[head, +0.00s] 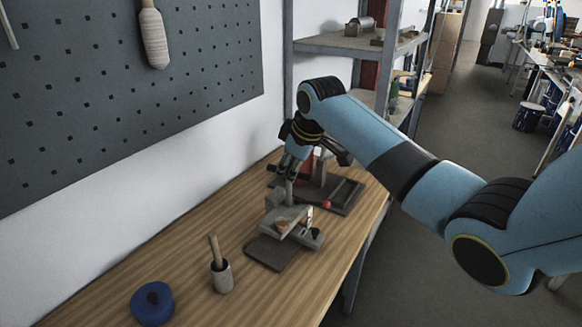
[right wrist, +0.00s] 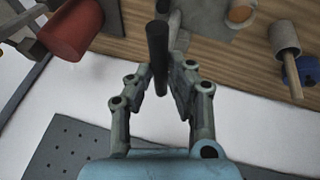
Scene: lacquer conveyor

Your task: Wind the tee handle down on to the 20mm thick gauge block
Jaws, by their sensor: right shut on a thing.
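My right gripper (head: 291,172) points down over a grey fixture (head: 287,217) on the wooden bench. In the right wrist view, the fingers of my right gripper (right wrist: 160,70) are shut on a dark rod, which looks like the tee handle (right wrist: 157,45). In the head view the fingers and wrist largely hide the handle. Below it, the fixture has light grey block-like parts and a small orange-brown part. I cannot tell which part is the 20mm gauge block, or whether the handle's lower end touches it. My left gripper is out of view.
A dark tray (head: 345,196) with a red ball-like knob stands behind the fixture. A small pot with a wooden-handled tool (head: 221,275) and a blue round container (head: 152,303) stand to the left front. A pegboard wall and metal shelf (head: 345,43) bound the bench behind.

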